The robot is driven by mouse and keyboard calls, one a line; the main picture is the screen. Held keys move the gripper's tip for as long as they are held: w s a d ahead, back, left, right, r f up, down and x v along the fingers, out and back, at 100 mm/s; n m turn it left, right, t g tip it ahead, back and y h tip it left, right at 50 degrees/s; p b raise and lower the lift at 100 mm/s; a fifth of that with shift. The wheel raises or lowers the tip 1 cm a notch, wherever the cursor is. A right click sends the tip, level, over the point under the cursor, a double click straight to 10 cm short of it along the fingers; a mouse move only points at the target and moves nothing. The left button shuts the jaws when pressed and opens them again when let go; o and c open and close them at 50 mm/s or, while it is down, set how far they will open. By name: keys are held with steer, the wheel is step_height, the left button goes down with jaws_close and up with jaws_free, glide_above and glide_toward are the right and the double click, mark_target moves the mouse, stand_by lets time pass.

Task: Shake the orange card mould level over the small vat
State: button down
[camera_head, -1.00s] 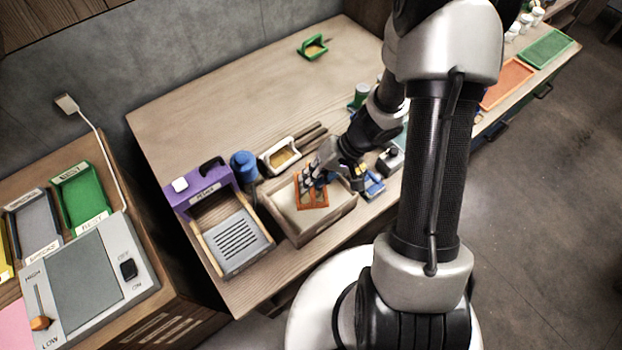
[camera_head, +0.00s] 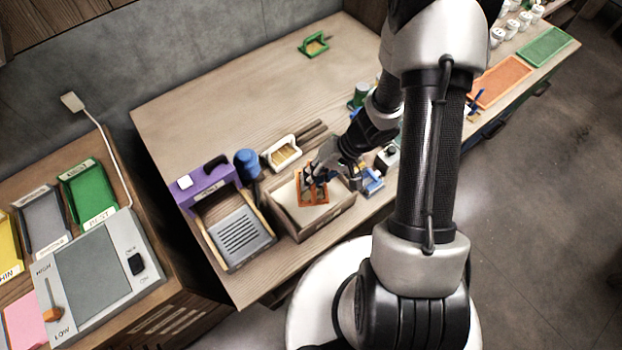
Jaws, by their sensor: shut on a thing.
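The orange card mould (camera_head: 314,201) is a small orange frame with a pale inside. It shows over the small vat (camera_head: 299,234), a wooden box with pale contents on the table. My gripper (camera_head: 318,184) is shut on the mould's far right part and hides some of it.
A purple press (camera_head: 206,189) with a slatted grey bed stands left of the vat. A blue item (camera_head: 371,183) is close on the right. The table's back left is clear.

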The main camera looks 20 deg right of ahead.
steer(key=shift+w+d+r+p, duration=0.2)
steer(key=shift+d+p, duration=0.5)
steer(key=shift+d+f, duration=0.15)
steer(key=shift+f, duration=0.05)
steer(key=shift+s+a+p, duration=0.2)
steer(key=shift+s+a, duration=0.05)
steer(key=shift+a, duration=0.65)
steer(key=shift+s+a+p, duration=0.2)
steer(key=shift+s+a, duration=0.05)
steer(key=shift+a, duration=0.6)
